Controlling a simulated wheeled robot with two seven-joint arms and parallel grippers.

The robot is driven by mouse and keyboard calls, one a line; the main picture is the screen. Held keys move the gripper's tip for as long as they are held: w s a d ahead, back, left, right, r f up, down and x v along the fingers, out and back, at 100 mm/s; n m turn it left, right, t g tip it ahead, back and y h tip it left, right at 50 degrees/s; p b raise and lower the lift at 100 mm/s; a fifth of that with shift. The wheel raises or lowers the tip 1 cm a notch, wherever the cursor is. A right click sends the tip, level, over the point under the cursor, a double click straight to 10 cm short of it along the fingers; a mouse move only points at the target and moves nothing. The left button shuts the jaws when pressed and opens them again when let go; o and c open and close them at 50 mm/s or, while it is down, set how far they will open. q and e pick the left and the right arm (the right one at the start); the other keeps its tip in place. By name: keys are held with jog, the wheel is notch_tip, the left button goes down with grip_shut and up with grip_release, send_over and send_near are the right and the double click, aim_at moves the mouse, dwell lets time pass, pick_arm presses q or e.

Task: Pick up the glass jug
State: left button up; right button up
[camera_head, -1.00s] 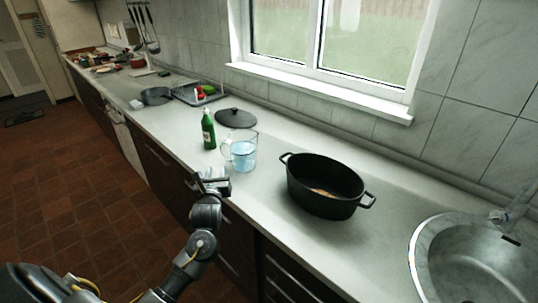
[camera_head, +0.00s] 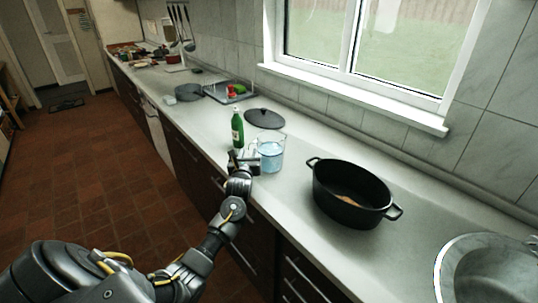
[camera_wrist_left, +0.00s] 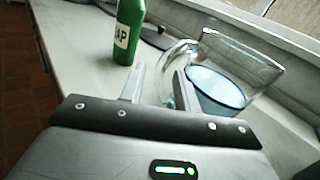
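The clear glass jug (camera_head: 270,154), with bluish water in it, stands upright on the counter. In the left wrist view, the jug (camera_wrist_left: 222,88) is just ahead and to the right, its curved glass handle (camera_wrist_left: 170,62) toward me. My left gripper (camera_head: 246,157) is beside the jug on the handle side in the head view. In the left wrist view, its two fingers (camera_wrist_left: 158,78) are apart, with part of the handle showing at and between the tips. I cannot tell whether they touch it. My right gripper is not in view.
A green soap bottle (camera_head: 237,129) stands close behind my left gripper. A black lid (camera_head: 265,118) lies behind the jug. A black pot (camera_head: 352,194) stands to the right, then the sink (camera_head: 490,268). A pan (camera_head: 189,92) and dish rack (camera_head: 232,93) are farther back.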

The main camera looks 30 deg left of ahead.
pick_arm(q)
jog(key=shift+x, duration=0.8)
grip_shut()
dwell(0.8)
jog(key=shift+a+r, duration=0.1)
